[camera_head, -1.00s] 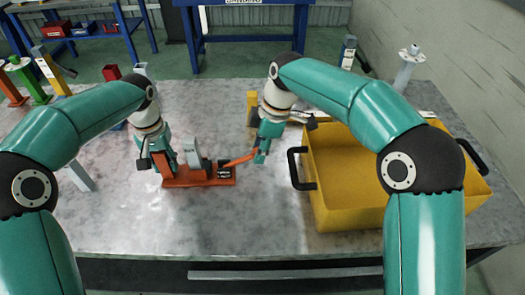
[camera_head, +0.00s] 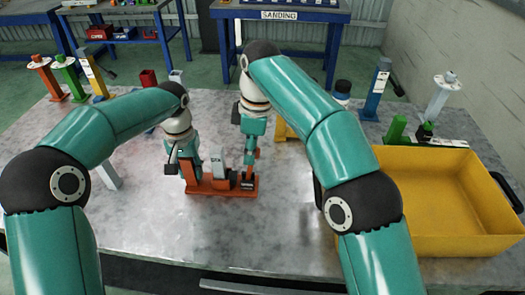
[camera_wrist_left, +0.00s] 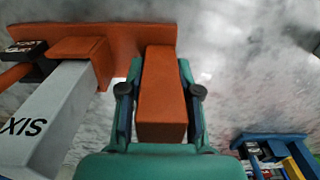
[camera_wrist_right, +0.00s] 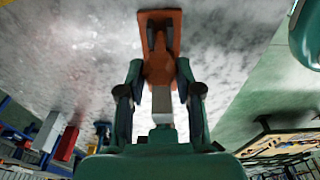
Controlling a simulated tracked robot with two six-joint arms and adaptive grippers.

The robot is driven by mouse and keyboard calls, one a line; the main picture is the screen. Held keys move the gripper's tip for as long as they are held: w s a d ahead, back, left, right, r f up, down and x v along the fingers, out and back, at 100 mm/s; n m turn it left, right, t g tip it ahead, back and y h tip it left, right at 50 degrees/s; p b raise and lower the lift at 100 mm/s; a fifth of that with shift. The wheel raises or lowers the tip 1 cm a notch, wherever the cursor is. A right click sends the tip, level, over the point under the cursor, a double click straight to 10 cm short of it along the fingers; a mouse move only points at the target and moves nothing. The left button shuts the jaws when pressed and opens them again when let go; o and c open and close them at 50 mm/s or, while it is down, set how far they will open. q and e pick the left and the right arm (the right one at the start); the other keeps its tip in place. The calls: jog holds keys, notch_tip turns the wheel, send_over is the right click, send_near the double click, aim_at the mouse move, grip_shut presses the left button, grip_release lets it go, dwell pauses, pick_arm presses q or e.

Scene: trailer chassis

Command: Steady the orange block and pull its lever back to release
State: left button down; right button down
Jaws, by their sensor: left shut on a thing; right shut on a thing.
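The orange block (camera_head: 222,190) lies on the grey table, with an upright orange post at its left, a grey lettered upright (camera_head: 218,166) in its middle and a black part at its right. My left gripper (camera_head: 186,168) is shut on the orange post (camera_wrist_left: 162,95), which shows between its fingers in the left wrist view. My right gripper (camera_head: 250,150) is shut on the orange lever (camera_head: 249,172), which stands about upright at the block's right end. In the right wrist view, a pale piece and orange parts show between the fingers (camera_wrist_right: 160,100); their exact contact is hard to see.
A yellow bin (camera_head: 440,205) with black handles stands at the right, partly behind my right arm. Coloured posts stand along the table's back left, and a blue post (camera_head: 377,90) and a white one (camera_head: 440,98) at the back right. The table front is clear.

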pick_arm(q)
jog(key=shift+d, duration=0.3)
pick_arm(e)
jog(key=shift+a+f, duration=0.15)
jog(key=shift+a, duration=1.2)
jog(key=shift+s, duration=0.1)
jog(key=c, duration=1.2)
grip_release()
pick_arm(q)
jog(key=shift+a, duration=0.1)
pick_arm(e)
jog(key=o, duration=0.4)
jog(key=shift+d, duration=0.15)
pick_arm(q)
jog(key=shift+a, duration=0.1)
pick_arm(e)
jog(key=shift+d, duration=0.1)
